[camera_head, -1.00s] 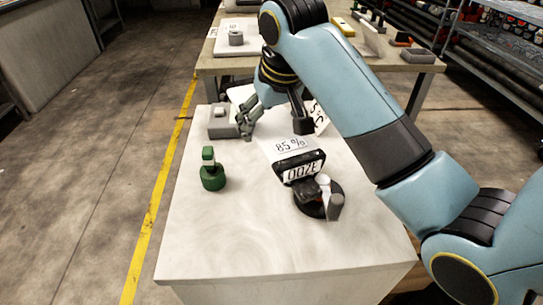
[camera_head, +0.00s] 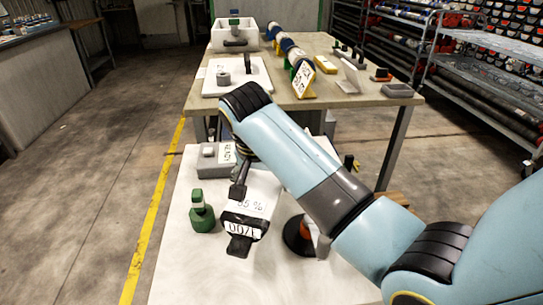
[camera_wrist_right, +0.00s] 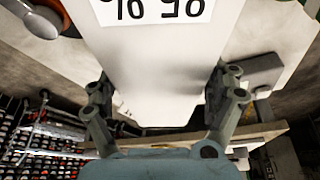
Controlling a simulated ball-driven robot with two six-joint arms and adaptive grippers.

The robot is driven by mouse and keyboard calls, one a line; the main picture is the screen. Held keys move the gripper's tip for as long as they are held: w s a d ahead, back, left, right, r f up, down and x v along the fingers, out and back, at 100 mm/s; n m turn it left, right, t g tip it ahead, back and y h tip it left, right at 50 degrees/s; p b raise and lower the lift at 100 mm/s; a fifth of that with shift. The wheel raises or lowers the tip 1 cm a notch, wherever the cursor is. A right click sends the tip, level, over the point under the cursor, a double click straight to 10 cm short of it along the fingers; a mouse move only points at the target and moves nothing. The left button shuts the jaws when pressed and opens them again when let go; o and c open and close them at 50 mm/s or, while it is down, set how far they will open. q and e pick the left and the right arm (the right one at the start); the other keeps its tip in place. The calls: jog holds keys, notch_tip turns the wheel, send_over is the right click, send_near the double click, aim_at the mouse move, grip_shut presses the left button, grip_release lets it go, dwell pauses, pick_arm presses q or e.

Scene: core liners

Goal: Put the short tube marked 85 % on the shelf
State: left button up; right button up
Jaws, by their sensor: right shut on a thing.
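The short white tube (camera_head: 262,192) has a label reading 85 % on its side and a dark end piece (camera_head: 243,222) with a white label facing me. My right gripper (camera_head: 241,178) is shut on the tube, mostly hidden behind my forearm in the head view. In the right wrist view the fingers grip both sides of the white tube (camera_wrist_right: 160,65), and the 85 % label appears upside down. Whether the tube clears the white tabletop is hard to tell. A metal shelf rack (camera_head: 490,40) stands at the right. My left gripper is not in view.
A green object (camera_head: 201,214) stands left of the tube on the white table (camera_head: 180,270). A grey block (camera_head: 210,163) is behind it, and a dark round base (camera_head: 297,237) is to the right. A workbench (camera_head: 340,98) with trays and several objects stands beyond.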

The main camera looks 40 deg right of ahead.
jog(key=shift+s+a+f, duration=0.25)
jog(key=shift+a+f, duration=0.1)
jog(key=shift+a, duration=0.15)
jog(key=shift+s+a+f, duration=0.25)
jog(key=shift+a+f, duration=0.05)
jog(key=shift+a, duration=0.15)
jog(key=shift+f, duration=2)
jog(key=o, duration=1.5)
jog(key=shift+s, duration=0.1)
jog(key=shift+c, duration=0.2)
